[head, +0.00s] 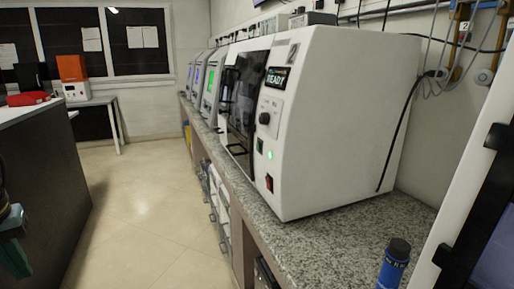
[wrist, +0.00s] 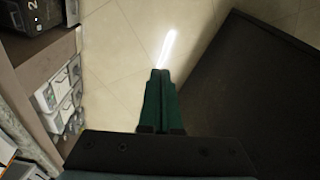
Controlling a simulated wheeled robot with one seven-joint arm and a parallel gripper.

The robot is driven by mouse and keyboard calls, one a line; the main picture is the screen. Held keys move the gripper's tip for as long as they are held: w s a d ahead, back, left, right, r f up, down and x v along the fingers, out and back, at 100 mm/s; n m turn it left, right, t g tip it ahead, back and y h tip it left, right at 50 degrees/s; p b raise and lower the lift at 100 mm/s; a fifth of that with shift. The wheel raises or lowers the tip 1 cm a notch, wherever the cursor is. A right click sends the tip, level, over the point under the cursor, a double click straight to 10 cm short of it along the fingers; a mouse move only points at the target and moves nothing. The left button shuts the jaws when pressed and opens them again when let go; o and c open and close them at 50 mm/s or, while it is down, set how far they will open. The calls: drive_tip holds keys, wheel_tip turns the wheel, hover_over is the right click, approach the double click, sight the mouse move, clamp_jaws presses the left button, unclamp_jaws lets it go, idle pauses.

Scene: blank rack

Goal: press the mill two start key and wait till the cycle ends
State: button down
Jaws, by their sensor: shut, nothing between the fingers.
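Mill two (head: 330,130) is a large white machine with a "2" on its front edge, standing on the granite counter in the head view. Its display (head: 277,78) reads READY. Below it are a dark knob (head: 265,118), a green key (head: 260,145) with a green light beside it, and a red switch (head: 269,183). Which one is the start key I cannot read for sure. The dark front door looks shut. My gripper (wrist: 160,75) shows in the wrist view, shut and empty, pointing over the floor. Part of it shows at the head view's left edge (head: 14,245), far from the mill.
The granite counter (head: 340,245) holds a blue bottle (head: 394,266) with a black cap in front of the mill. More machines (head: 211,85) stand farther along it. A dark cabinet (head: 40,180) is on the left. The tiled floor (head: 150,220) between is clear.

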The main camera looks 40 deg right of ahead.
sight(258, 146)
drive_tip(key=w+d+m+t+h, duration=0.3)
drive_tip(key=w+d+t+h, duration=0.3)
drive_tip(key=w+d, duration=1.45)
drive_tip(key=s+d+r+m+h, duration=0.1)
drive_tip(key=s+d+h, duration=0.3)
drive_tip(key=d, duration=0.5)
drive_tip(key=s+d+r+m+h+b, duration=0.1)
drive_tip(key=s+d+r+m+h, duration=0.1)
drive_tip(key=d, duration=0.8)
drive_tip(key=s+d+r+m+h+b, duration=0.1)
drive_tip(key=s+d+r+h, duration=0.1)
drive_tip(key=s+d+h, duration=0.4)
drive_tip(key=d+h, duration=0.1)
drive_tip(key=d, duration=0.3)
drive_tip(key=shift+s+r, duration=0.15)
drive_tip(key=shift+r, duration=0.25)
drive_tip(key=s+d, duration=0.3)
drive_tip(key=d, duration=0.5)
drive_tip(key=shift+f, duration=0.2)
